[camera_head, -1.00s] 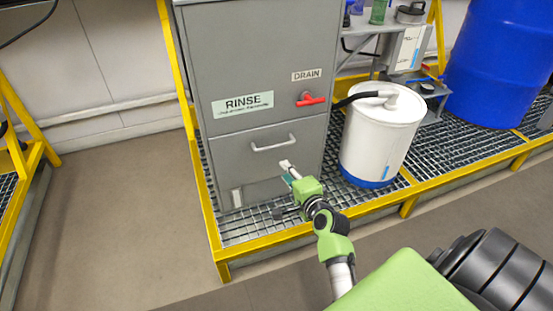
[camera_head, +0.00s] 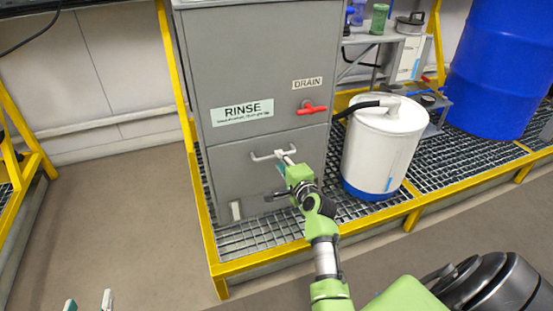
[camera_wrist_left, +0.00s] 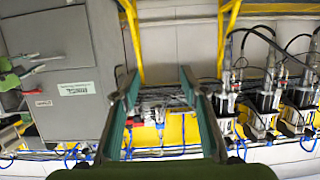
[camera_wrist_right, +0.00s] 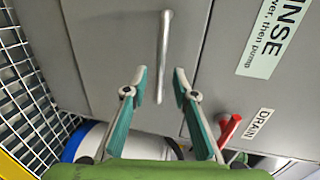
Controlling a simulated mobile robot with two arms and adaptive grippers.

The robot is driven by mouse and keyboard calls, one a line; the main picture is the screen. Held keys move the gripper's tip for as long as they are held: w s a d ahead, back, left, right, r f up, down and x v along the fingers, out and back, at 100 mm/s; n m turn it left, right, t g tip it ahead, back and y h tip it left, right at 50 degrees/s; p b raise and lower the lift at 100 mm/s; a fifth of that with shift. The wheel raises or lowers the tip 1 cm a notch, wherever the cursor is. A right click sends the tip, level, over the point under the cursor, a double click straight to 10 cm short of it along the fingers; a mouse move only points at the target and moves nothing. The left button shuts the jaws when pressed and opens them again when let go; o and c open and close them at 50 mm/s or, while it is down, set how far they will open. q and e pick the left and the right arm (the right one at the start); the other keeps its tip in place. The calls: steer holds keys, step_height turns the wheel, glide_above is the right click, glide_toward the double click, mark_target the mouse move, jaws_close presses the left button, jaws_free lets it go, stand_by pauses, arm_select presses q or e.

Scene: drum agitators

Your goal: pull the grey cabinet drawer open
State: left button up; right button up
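The grey cabinet (camera_head: 255,75) stands on a grated platform. Its lower drawer (camera_head: 232,178) looks shut, its front flush with the cabinet. The drawer's pale bar handle (camera_head: 263,156) also shows in the right wrist view (camera_wrist_right: 164,50). My right gripper (camera_head: 285,162) is at the right end of the handle. In the right wrist view its fingers (camera_wrist_right: 160,74) are apart, with the handle's near end between the tips in the picture; neither clearly touches it. My left gripper (camera_head: 89,303) is low at the left, far from the cabinet, open and empty in its wrist view (camera_wrist_left: 158,78).
A red drain lever (camera_head: 312,108) sits above the drawer, right of the handle. A white drum (camera_head: 383,145) with a black hose stands close to the cabinet's right side. A yellow rail (camera_head: 262,243) edges the platform in front. The floor at left is clear.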

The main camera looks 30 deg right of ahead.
steer(key=b+x, duration=0.1)
steer(key=x, duration=0.3)
steer(key=shift+w+f, duration=0.1)
steer(key=shift+w, duration=0.25)
arm_select(q)
step_height(320, 180, up, 9)
steer(key=w+d+t+h, duration=0.1)
steer(key=t, duration=0.3)
steer(key=shift+w+d+f+t+h, duration=0.15)
steer(key=shift+w+d+t+h, duration=0.1)
steer(key=shift+w+t+h, duration=0.05)
arm_select(e)
jaws_close()
